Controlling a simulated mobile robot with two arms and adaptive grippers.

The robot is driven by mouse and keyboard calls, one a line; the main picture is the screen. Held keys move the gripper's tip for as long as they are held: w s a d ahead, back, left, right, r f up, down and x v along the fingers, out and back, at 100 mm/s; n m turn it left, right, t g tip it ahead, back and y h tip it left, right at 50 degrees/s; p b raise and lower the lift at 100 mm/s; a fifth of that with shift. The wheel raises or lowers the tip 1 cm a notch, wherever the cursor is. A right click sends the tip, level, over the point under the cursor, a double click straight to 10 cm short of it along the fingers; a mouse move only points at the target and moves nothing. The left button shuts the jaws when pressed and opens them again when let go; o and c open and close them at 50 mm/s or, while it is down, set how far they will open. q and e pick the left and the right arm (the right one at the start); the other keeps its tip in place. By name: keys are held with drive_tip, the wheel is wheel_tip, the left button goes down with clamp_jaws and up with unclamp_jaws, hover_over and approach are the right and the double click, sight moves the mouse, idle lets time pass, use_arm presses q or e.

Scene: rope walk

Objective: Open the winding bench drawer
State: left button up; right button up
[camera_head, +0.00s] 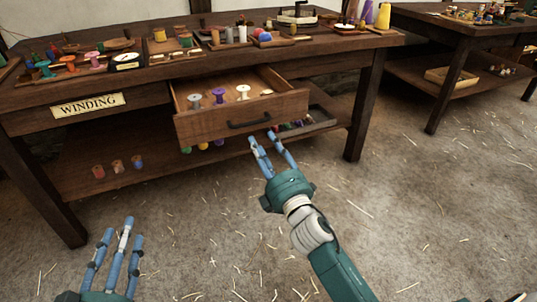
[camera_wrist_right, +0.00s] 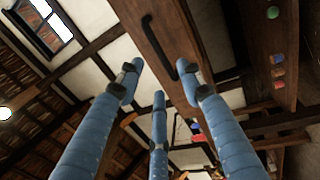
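The winding bench (camera_head: 125,180) is a dark wooden bench with a "WINDING" label (camera_head: 87,105) on its front. Its drawer (camera_head: 215,127) is pulled out, and several spools show inside. The drawer has a black handle (camera_head: 249,123), which also shows beyond the fingertips in the right wrist view (camera_wrist_right: 155,42). My right gripper (camera_head: 263,137) is open and empty just below and in front of the handle, apparently clear of it. Its spread blue fingers fill the right wrist view (camera_wrist_right: 158,80). My left gripper (camera_head: 120,232) is open and empty at the lower left, away from the bench.
Spools, tools and small trays crowd the bench top. Several spools stand on the lower shelf (camera_head: 150,175). A second table (camera_head: 455,35) with a wooden box (camera_head: 451,77) on its shelf stands at the right. The straw-strewn floor (camera_head: 400,210) in front is clear.

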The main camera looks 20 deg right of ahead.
drive_tip(key=s, duration=0.3)
drive_tip(key=shift+s+f, duration=0.25)
drive_tip(key=shift+f, duration=0.05)
